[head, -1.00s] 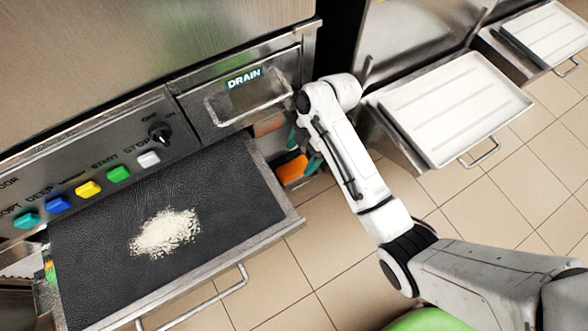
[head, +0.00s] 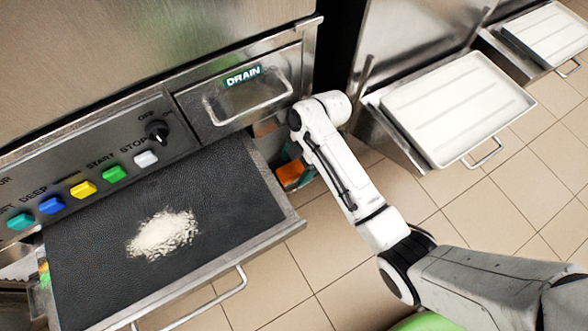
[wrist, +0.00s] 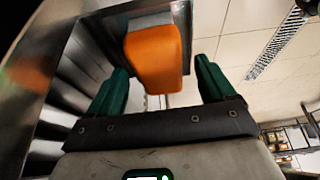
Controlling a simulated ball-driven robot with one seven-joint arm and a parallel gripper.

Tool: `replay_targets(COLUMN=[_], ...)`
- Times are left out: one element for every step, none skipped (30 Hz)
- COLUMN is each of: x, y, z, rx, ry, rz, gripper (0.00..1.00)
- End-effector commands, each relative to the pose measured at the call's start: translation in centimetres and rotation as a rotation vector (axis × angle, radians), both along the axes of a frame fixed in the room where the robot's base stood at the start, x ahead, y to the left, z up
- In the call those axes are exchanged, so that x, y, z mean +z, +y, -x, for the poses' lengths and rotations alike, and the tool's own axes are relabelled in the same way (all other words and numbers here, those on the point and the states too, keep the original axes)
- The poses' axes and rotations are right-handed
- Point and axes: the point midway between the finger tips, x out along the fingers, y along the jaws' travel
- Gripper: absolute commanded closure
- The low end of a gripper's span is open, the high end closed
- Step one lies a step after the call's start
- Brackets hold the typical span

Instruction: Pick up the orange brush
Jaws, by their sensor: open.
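The orange brush (head: 290,173) shows in the head view as a small orange patch below the drain recess, beside the right edge of the black-topped shelf. In the wrist view the orange brush (wrist: 155,52) is a rounded orange block beyond and between the two green fingers. My gripper (wrist: 162,70) is open, with the orange block showing in the gap. I cannot tell whether either finger touches it. In the head view my gripper is mostly hidden under my white wrist, near the brush.
The black shelf (head: 95,225) with a pile of white flakes (head: 163,235) juts out at left, with a metal handle in front. The drain recess (head: 245,95) is above. White trays (head: 450,105) stand at right. Tiled floor is open below.

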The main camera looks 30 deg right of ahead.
Motion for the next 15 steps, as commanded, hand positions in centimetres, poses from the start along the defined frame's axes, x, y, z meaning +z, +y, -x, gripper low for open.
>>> replay_targets(x=[-0.06,-0.11,-0.15,-0.18,-0.21,-0.23,-0.23,-0.23,-0.23,-0.23,-0.23,-0.23,-0.23,-0.23,-0.23], y=[0.00,0.00,0.01,0.00,0.00,0.00,0.00,0.00,0.00,0.00,0.00,0.00,0.00,0.00,0.00], z=[0.00,0.00,0.00,0.00,0.00,0.00,0.00,0.00,0.00,0.01,0.01,0.01,0.01,0.01,0.01], rx=[0.000,0.000,0.000,0.000,0.000,0.000,0.000,0.000,0.000,0.000,0.000,0.000,0.000,0.000,0.000], ry=[0.000,0.000,0.000,0.000,0.000,0.000,0.000,0.000,0.000,0.000,0.000,0.000,0.000,0.000,0.000], rz=[0.000,0.000,0.000,0.000,0.000,0.000,0.000,0.000,0.000,0.000,0.000,0.000,0.000,0.000,0.000], gripper=[0.17,0.17,0.17,0.17,0.17,0.17,0.17,0.17,0.17,0.17,0.17,0.17,0.20,0.23,0.27])
